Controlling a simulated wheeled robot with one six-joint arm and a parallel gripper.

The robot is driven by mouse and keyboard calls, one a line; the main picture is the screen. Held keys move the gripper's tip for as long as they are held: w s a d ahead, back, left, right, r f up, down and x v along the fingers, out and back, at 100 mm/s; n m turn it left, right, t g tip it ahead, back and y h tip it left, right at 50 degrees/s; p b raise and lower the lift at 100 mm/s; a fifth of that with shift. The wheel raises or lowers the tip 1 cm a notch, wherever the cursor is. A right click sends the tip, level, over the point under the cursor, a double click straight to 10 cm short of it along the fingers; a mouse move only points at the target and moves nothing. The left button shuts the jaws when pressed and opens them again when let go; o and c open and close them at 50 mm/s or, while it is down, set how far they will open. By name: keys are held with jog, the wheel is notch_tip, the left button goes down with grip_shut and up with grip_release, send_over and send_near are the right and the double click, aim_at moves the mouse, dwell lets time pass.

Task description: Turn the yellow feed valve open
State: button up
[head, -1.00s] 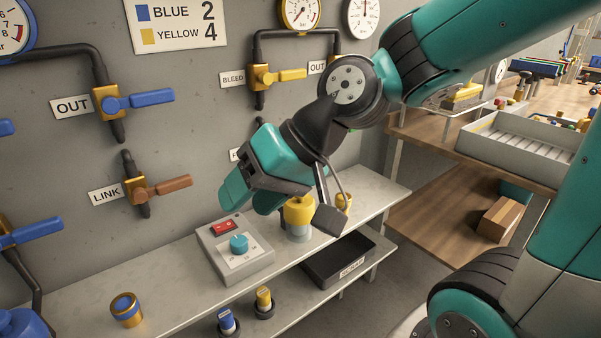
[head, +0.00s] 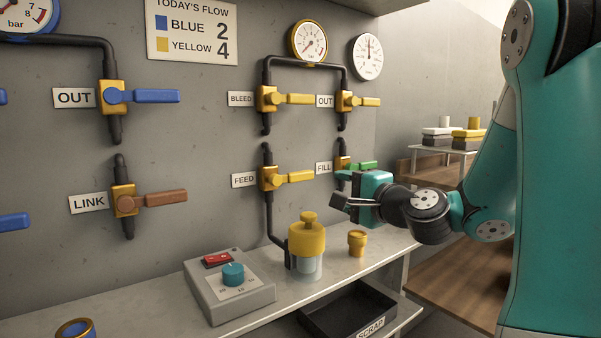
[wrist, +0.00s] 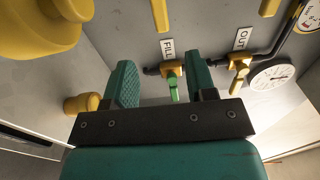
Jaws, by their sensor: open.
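The yellow feed valve (head: 271,178) is on the grey wall beside the FEED label (head: 244,180). Its yellow handle (head: 298,177) points sideways to the right, across the upright black pipe. My gripper (head: 339,203) is in front of the wall, right of and a little below the feed handle, apart from it. Its jaws are open and empty. In the wrist view my gripper (wrist: 160,85) has the green-handled FILL valve (wrist: 173,72) beyond and between its fingers. My gripper partly hides the FILL valve in the head view.
A yellow-topped jar (head: 307,240) and a small yellow fitting (head: 357,242) stand on the shelf below. A grey control box (head: 243,298) is to their left. The BLEED valve (head: 268,99) and yellow OUT valve (head: 344,101) are above. A black SCRAP tray (head: 335,308) sits lower.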

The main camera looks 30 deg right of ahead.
aim_at(302, 176)
jog(key=w+p, duration=0.3)
jog(key=w, duration=0.1)
jog(key=w+p, duration=0.3)
jog(key=w, duration=0.2)
jog(key=w+p, duration=0.4)
jog(key=shift+w+a+r, duration=0.1)
jog(key=shift+w+a, duration=0.25)
jog(key=shift+w, duration=0.7)
grip_shut()
